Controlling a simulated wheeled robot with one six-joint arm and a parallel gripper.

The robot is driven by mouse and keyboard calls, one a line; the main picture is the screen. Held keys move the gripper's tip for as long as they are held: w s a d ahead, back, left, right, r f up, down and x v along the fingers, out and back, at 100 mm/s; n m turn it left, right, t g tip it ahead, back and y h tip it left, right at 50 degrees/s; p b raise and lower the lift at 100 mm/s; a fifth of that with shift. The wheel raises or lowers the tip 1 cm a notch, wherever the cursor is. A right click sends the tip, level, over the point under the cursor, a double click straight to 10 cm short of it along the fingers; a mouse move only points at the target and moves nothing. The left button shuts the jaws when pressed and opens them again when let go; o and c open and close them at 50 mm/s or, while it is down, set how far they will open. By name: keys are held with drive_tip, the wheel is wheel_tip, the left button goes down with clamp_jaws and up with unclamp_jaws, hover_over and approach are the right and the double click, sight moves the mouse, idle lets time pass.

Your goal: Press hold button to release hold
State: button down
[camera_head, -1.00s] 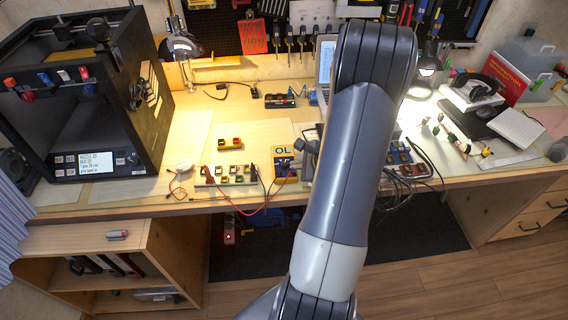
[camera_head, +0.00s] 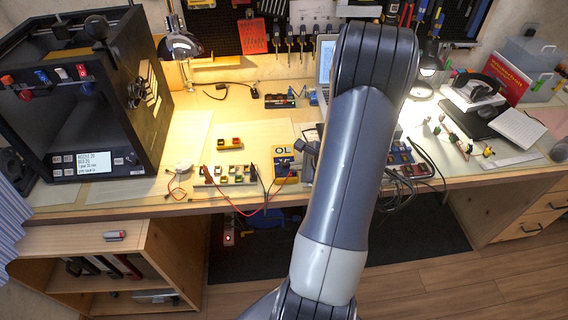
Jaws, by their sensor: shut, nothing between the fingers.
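A yellow multimeter (camera_head: 285,176) with a display reading "OL" stands near the front edge of the workbench, left of my arm. Its hold button is too small to make out. My gripper (camera_head: 308,148) shows only in part, as a dark grey piece beside the right side of the meter's display. The rest of it is hidden behind my arm. It is shut and empty. I cannot tell whether it touches the meter.
Red and black leads run from the meter to a small terminal board (camera_head: 228,174) on its left. A black 3D printer (camera_head: 140,100) stands at the left. A laptop (camera_head: 325,62) is partly hidden behind my arm. Cables (camera_head: 425,170) lie right of my arm.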

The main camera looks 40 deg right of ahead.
sight(297, 174)
drive_tip(key=shift+r, duration=0.3)
wheel_tip(297, 174, up, 6)
drive_tip(key=p, duration=0.4)
drive_tip(key=c, duration=2.1)
unclamp_jaws()
drive_tip(key=shift+c, duration=0.2)
